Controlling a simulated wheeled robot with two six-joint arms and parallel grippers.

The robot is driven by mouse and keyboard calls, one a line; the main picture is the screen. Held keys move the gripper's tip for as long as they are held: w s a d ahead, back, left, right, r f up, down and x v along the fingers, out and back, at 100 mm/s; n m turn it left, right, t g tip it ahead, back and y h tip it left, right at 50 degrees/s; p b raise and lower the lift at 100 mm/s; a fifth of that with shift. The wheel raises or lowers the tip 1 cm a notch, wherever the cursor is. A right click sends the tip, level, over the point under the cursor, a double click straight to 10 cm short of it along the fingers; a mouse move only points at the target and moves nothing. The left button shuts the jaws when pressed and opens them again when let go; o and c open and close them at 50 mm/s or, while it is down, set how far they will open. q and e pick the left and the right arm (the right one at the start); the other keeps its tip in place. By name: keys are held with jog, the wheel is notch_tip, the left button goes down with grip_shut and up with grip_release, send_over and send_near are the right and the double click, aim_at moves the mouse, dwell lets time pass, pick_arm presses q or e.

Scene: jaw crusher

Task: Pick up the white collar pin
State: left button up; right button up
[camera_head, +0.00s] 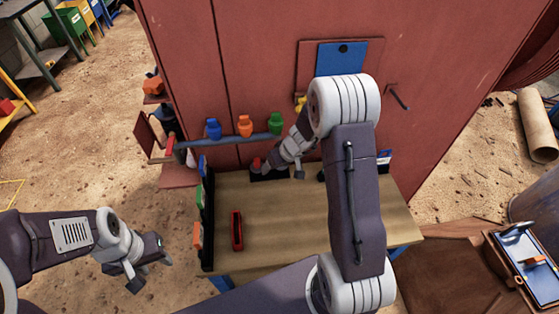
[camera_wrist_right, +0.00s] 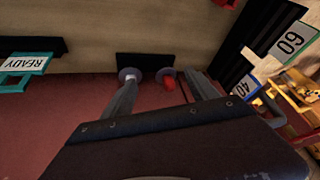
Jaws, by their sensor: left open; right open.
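In the right wrist view, a pin with a grey round top and a small white patch (camera_wrist_right: 130,75) stands by a black block (camera_wrist_right: 145,60); it appears to be the white collar pin. The left finger of my open right gripper (camera_wrist_right: 163,86) overlaps it, so contact cannot be told. A red pin (camera_wrist_right: 168,82) is between the fingers in the picture. In the head view my right gripper (camera_head: 279,170) is over the black block at the table's back edge and hides the white pin. My left gripper (camera_head: 149,273) is open and empty, left of the table.
The wooden table (camera_head: 285,225) is mostly clear. A red tray-like piece (camera_head: 237,231) lies near its left side. Blue (camera_head: 213,129), orange (camera_head: 245,126) and green (camera_head: 275,123) pieces stand on a rail at the red wall (camera_head: 265,55). A READY sign (camera_wrist_right: 22,64) shows in the wrist view.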

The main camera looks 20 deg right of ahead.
jog(key=shift+t+h, duration=0.6)
jog(key=w+d+f, duration=0.4)
jog(key=f, duration=0.1)
jog(key=w+d+f, duration=0.2)
jog(key=f, duration=0.1)
jog(key=shift+w+d+f, duration=0.1)
jog(key=shift+w+d, duration=0.05)
jog(key=shift+w, duration=0.2)
jog(key=shift+w+f, duration=0.1)
jog(key=shift+f, duration=0.1)
jog(key=x, duration=0.2)
jog(key=p+x, duration=0.1)
jog(key=x, duration=0.2)
jog(key=shift+f, duration=0.2)
jog(key=shift+s, duration=0.25)
jog(key=shift+c, duration=0.7)
jog(key=shift+r, duration=0.1)
jog(key=c, duration=1.3)
